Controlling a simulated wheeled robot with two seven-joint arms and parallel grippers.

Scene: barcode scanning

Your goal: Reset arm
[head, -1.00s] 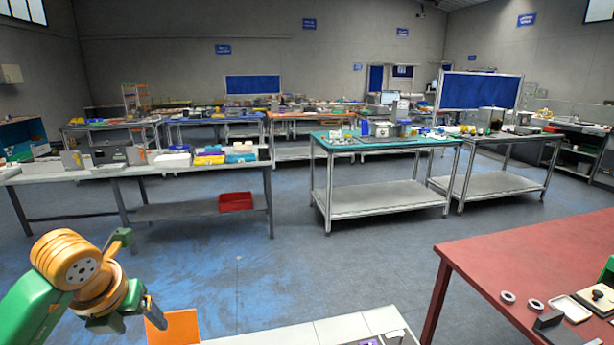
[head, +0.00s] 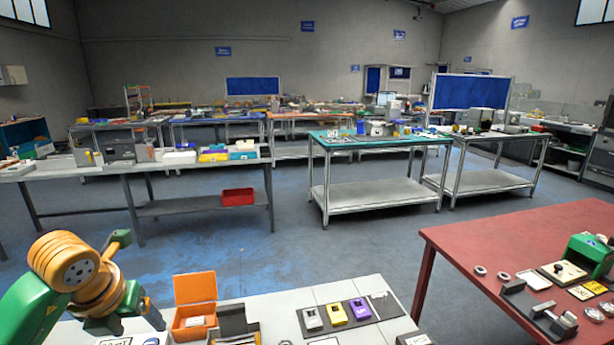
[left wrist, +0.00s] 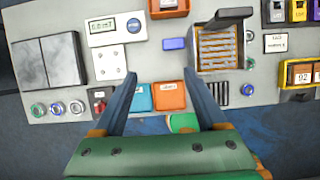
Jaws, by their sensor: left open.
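My left arm (head: 75,280), green and orange, comes in from the lower left of the head view. It is bent, with its wrist beside the left part of the pale workbench (head: 275,296). My left gripper (left wrist: 160,85) is open and empty in the left wrist view. Its two dark fingers are spread wide above the bench, with orange and blue boxes between and beyond them. The right arm and gripper are not in view.
The bench holds an open orange box (head: 194,290), a dark open box (head: 235,325), and grey, yellow and purple devices on a dark mat (head: 380,310). A red table (head: 510,240) with tools stands at the right. Open floor (head: 300,240) lies beyond.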

